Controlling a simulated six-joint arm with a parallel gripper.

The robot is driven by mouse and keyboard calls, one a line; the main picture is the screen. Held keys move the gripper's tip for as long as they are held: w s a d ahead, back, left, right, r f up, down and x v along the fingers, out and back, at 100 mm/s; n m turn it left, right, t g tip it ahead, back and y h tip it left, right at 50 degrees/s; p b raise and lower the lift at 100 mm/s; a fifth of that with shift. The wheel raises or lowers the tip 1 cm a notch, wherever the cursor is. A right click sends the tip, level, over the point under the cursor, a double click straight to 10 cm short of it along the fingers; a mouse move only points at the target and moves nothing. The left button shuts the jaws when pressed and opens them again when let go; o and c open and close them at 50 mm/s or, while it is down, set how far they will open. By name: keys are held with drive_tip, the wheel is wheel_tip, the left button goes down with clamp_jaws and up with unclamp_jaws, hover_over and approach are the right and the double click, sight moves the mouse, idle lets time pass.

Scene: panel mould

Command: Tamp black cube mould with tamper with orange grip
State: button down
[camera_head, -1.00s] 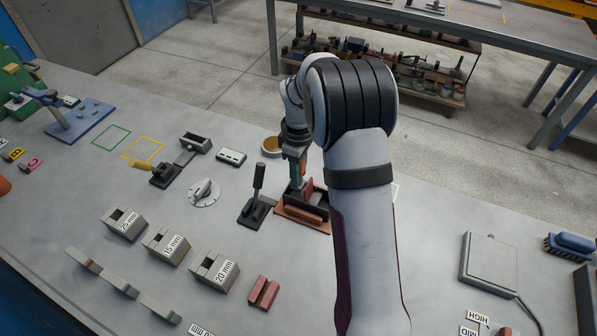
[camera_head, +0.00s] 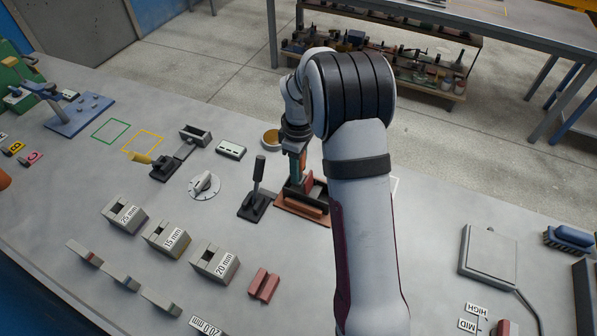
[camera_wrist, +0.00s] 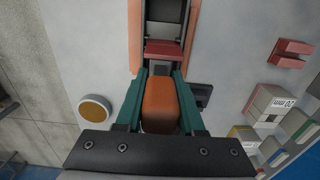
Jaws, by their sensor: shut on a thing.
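My gripper (camera_wrist: 160,100) is shut on the tamper's orange grip (camera_wrist: 160,105), with a green finger on each side of it. In the head view my gripper (camera_head: 297,175) is at the black mould (camera_head: 318,189), which has reddish-brown sides and base. In the wrist view the mould (camera_wrist: 164,14) shows as a dark channel between orange-brown sides, just beyond the grip. A red piece (camera_wrist: 163,49) lies across the channel. The tamper's foot is hidden, so I cannot tell whether it touches anything in the mould. My arm hides part of the mould's right side.
A clamp with an upright black handle (camera_head: 259,172) stands just left of the mould. A round tan-topped dish (camera_head: 271,138) is behind it. Grey marked blocks (camera_head: 215,263) and a red notched block (camera_head: 264,285) lie in front.

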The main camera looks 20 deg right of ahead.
drive_tip(key=shift+r, duration=0.55)
drive_tip(key=shift+f, duration=1.85)
drive_tip(key=shift+r, duration=1.85)
drive_tip(key=shift+f, duration=0.15)
drive_tip(key=shift+f, duration=1.7)
